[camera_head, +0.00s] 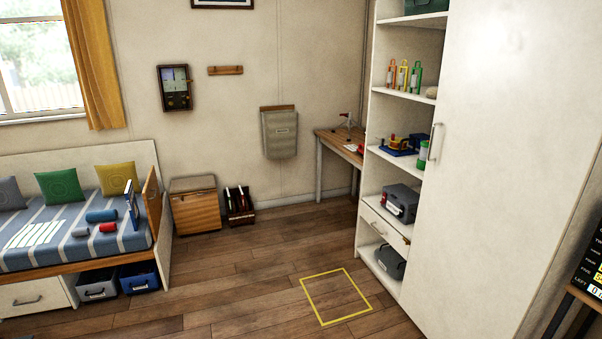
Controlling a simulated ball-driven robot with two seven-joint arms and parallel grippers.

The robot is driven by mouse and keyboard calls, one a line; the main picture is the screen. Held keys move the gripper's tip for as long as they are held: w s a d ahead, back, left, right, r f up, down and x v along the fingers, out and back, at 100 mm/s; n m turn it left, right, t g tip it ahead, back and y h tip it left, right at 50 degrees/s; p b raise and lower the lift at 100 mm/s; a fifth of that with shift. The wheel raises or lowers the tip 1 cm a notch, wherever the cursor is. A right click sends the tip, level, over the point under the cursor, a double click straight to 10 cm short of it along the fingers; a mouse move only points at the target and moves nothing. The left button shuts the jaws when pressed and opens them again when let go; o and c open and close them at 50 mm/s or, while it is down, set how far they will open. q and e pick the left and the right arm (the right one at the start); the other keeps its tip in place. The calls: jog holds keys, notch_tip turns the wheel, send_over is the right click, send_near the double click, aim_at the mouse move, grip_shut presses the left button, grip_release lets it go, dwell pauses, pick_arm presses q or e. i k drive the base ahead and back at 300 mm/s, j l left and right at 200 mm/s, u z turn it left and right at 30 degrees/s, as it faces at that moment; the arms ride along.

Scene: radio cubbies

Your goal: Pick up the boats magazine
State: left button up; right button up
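I cannot make out a boats magazine in this view. A blue, upright flat item (132,205) stands at the right end of the bed, but it is too small to tell what it is. A small dark rack (239,205) on the floor by the back wall holds several narrow items that I cannot identify. A grey wall pocket (279,133) hangs above, and its contents are hidden. Neither of my grippers is in view.
A bed (60,262) with cushions stands left, with bins (140,279) beneath. A wooden box (195,206) is beside the rack. A tall white cabinet (500,160) with open shelves fills the right. A yellow square (337,296) marks the otherwise clear wooden floor.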

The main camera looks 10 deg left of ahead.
aim_at(129, 193)
jog(key=i+l, duration=0.1)
jog(key=i, duration=1.85)
jog(key=i+l+u, duration=0.15)
jog(key=i+u, duration=0.3)
jog(key=i+l+u, duration=0.3)
jog(key=i+u, duration=0.2)
jog(key=i+l+u, duration=0.65)
jog(key=l, duration=0.15)
jog(key=i+l+u, duration=0.15)
jog(key=l, duration=0.25)
jog(key=i+l+u, duration=0.2)
jog(key=l, duration=0.2)
jog(key=i+j, duration=0.15)
